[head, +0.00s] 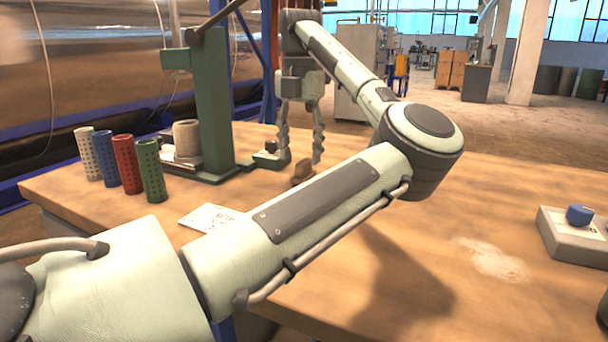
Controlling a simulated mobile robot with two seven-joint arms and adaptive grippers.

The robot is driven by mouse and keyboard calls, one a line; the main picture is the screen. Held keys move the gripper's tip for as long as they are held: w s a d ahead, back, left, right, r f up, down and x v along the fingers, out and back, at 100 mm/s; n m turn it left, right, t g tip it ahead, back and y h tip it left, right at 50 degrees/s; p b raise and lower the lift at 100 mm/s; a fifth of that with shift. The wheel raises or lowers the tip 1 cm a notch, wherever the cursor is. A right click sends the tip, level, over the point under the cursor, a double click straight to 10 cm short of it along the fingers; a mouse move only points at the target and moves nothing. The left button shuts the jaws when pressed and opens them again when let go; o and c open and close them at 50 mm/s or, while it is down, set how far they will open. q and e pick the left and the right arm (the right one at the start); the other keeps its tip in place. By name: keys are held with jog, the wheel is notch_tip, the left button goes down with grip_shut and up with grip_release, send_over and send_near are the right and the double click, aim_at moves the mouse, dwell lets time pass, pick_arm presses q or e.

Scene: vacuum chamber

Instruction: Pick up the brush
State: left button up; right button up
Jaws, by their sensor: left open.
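A small brown object (303,172), which looks like the brush, lies on the wooden table (400,240) near the middle of the view. Its lower part is hidden behind my left forearm. My left gripper (301,156) points down over the table, close to the brown object. Its two fingers are spread apart with nothing between them. I cannot tell whether the fingertips touch the table. My right gripper is not in view.
A green press (213,110) stands left of the gripper. White, blue, red and green (150,170) perforated cylinders stand at the left. A paper card (210,217) lies nearer. A grey box (575,238) with a blue knob and a pale powdery patch (490,258) are at right.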

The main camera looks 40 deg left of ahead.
aim_at(304, 160)
pick_arm(q)
jog(key=f, duration=0.4)
jog(key=shift+w+d, duration=0.15)
jog(key=shift+d, duration=0.2)
jog(key=shift+f, duration=0.55)
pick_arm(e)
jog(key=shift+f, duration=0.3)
pick_arm(q)
jog(key=shift+c, duration=0.6)
grip_shut()
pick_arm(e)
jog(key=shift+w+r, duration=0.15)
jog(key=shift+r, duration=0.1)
pick_arm(q)
jog(key=shift+a+r, duration=0.1)
